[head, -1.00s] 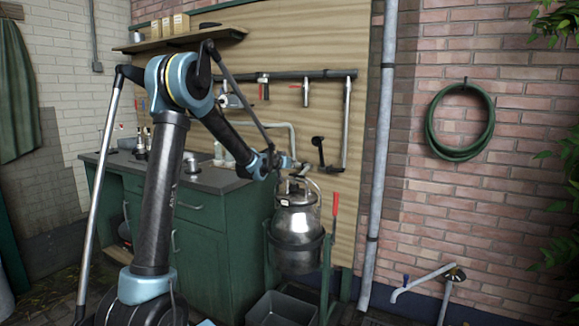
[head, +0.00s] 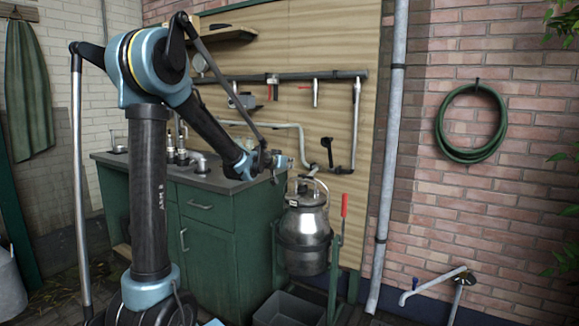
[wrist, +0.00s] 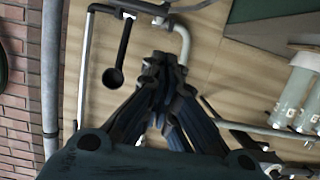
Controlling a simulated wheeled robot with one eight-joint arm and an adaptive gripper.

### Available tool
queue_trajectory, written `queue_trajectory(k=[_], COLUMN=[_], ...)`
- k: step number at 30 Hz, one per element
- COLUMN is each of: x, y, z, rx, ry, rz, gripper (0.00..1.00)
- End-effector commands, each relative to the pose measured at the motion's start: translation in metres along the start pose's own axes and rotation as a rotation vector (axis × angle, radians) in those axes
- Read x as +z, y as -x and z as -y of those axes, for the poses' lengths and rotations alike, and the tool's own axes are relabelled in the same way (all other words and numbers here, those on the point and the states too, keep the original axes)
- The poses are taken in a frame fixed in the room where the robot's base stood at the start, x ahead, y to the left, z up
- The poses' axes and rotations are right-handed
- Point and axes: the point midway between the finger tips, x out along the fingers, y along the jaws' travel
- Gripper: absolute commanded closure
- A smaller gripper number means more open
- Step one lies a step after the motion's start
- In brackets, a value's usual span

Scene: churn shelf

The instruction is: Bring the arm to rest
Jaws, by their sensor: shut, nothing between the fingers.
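My arm stands at the left of the head view, its lower link upright and its forearm sloping down to the right. My gripper (head: 285,161) is at the end of the forearm, above and slightly left of the metal churn (head: 303,230), and looks clear of it. In the wrist view my gripper (wrist: 163,62) has its dark fingers drawn together at the tips, with nothing held. Behind the fingers are the wooden back panel (wrist: 225,65) and pipes.
A green cabinet (head: 208,235) with a dark worktop stands behind my arm. The churn hangs in a green stand with a red-handled lever (head: 344,207). A grey bin (head: 290,308) sits below. A grey downpipe (head: 389,150) and a hose (head: 440,125) are to the right.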

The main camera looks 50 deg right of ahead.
Motion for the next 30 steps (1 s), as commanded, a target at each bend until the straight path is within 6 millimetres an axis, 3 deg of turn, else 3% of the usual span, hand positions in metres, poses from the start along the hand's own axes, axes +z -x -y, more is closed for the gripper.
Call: queue_trajectory(k=[23,26,30], x=[0.001,0.004,0.018], y=[0.007,0.021,0.064], z=[0.004,0.02,0.059], rx=[-0.005,-0.022,-0.069], ry=[0.002,0.012,0.042], rz=[0.004,0.024,0.089], gripper=[1.0,1.0,1.0])
